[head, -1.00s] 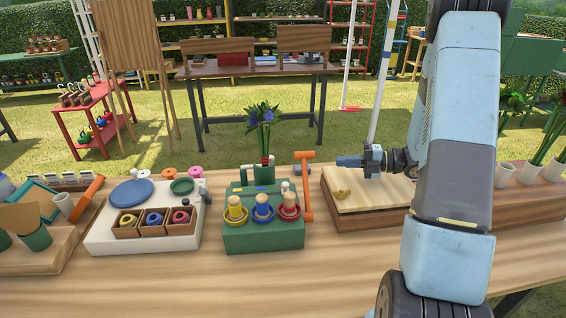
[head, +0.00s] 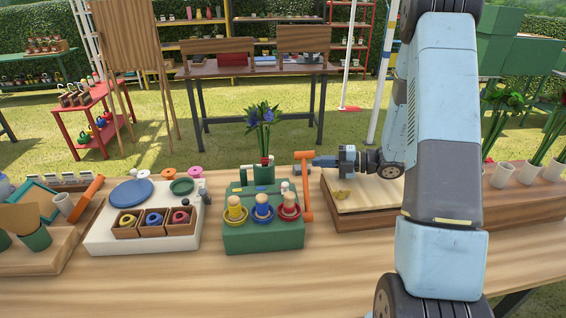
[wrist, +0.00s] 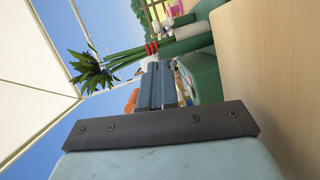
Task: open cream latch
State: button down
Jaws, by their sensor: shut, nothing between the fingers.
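No part is clearly recognisable as a cream latch. A low wooden box (head: 400,216) with a pale cream-coloured top (head: 366,200) stands right of centre on the table. A small brass-yellow piece (head: 343,194) lies on the front left of that top; whether it is the latch I cannot tell. My gripper (head: 316,161) is above the left rear of the box, pointing left, shut and empty. Its fingertips are close to the orange T-shaped handle (head: 306,185) in the picture; contact cannot be told.
A green stand (head: 263,236) with several coloured pegs is left of the box, with a flower vase (head: 264,172) behind it. A white board (head: 100,228) is farther left. White flower cups (head: 502,174) stand at the right. The front table strip is clear.

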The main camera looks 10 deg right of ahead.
jog(key=x, duration=1.2)
jog(key=shift+a, duration=0.2)
jog(key=shift+w, duration=0.1)
jog(key=shift+a, duration=0.1)
